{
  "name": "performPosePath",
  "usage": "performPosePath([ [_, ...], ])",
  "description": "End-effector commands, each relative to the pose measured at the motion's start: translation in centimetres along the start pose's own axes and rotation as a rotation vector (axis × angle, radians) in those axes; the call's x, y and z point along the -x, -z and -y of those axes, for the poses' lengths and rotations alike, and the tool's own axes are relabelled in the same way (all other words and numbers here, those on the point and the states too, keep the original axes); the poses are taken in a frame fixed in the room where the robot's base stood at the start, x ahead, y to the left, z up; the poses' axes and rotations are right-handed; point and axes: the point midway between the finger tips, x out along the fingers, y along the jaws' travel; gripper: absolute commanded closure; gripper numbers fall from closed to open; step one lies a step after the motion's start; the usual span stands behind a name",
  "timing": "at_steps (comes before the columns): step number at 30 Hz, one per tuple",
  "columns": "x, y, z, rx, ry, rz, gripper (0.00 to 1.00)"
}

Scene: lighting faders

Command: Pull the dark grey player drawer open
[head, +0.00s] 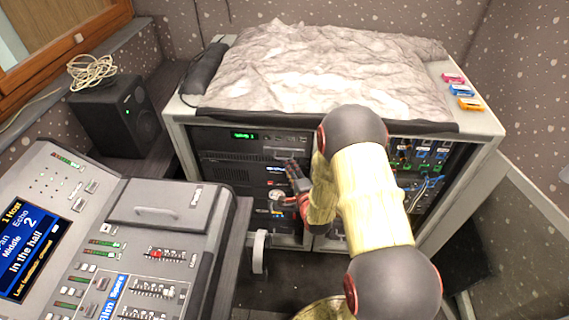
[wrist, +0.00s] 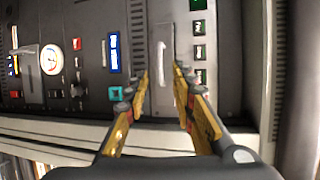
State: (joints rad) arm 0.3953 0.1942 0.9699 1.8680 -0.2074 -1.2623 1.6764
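The dark grey player drawer (head: 228,157) is a flat panel in the upper left of the rack, under the unit with a green display, and looks closed. Its bar handle (head: 279,154) is near the panel's right end. In the wrist view the drawer face (wrist: 159,22) looks paler, with the handle (wrist: 162,62) running up and down. My gripper (head: 289,168) is at the rack front. In the wrist view my gripper (wrist: 161,72) is open, its fingertips on either side of the handle's lower part. I cannot tell whether they touch it.
Below the drawer is a unit with a small blue display (wrist: 113,52). A patch panel with cables (head: 422,165) is at the right of the rack. The mixing desk (head: 155,205) and a black speaker (head: 115,115) stand to the left. A crumpled grey cover (head: 310,65) lies on top.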

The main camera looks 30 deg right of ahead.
Motion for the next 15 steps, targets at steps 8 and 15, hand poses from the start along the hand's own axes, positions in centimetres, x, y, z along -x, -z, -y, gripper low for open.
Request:
performPosePath([
  [8, -4.2, 0.0, -0.2, 0.003, 0.001, 0.001, 0.74],
  [15, -5.5, 0.0, -0.1, 0.002, -0.001, 0.000, 0.74],
])
